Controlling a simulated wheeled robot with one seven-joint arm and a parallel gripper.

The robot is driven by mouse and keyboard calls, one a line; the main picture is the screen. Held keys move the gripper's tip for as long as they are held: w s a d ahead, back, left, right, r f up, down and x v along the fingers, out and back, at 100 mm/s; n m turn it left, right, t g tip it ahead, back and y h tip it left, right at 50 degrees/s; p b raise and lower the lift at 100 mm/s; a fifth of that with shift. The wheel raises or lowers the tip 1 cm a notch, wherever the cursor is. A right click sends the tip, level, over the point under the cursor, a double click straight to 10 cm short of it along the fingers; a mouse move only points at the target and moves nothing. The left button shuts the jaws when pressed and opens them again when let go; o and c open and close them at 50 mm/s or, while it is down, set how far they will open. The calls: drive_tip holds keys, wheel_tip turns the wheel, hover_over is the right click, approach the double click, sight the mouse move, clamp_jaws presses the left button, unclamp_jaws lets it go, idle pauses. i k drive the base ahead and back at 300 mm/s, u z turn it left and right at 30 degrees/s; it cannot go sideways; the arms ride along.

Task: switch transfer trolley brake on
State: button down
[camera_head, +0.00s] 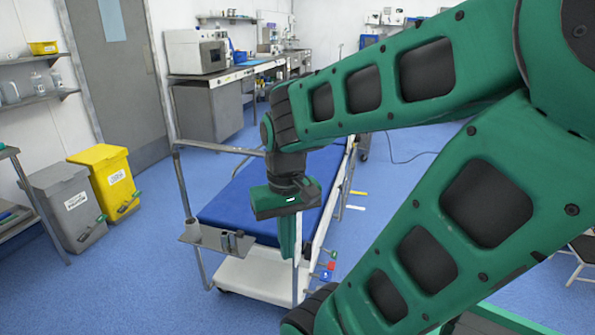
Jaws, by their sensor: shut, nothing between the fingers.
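The transfer trolley (239,203) stands in the middle, with a blue mattress, grey rails and a white base (255,277). Small coloured parts (330,265), one red and others blue or green, stick out low at its right end. They may be the brake pedals, but they are too small to tell their setting. My gripper (288,257) points down in front of the near right part of the trolley, left of the coloured parts. It is shut and empty. It covers part of the mattress and frame, and I cannot tell whether it touches them.
My green arm fills the right side and hides much of the floor there. A grey bin (70,205) and a yellow bin (108,180) stand at the left wall. A counter with an oven-like machine (197,51) is behind. Blue floor between bins and trolley is clear.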

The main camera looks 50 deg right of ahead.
sight(331, 265)
drive_tip(key=u, duration=1.35)
drive_tip(key=k, duration=1.5)
drive_tip(key=z, duration=2.65)
drive_tip(key=i, duration=1)
drive_tip(key=z, duration=0.1)
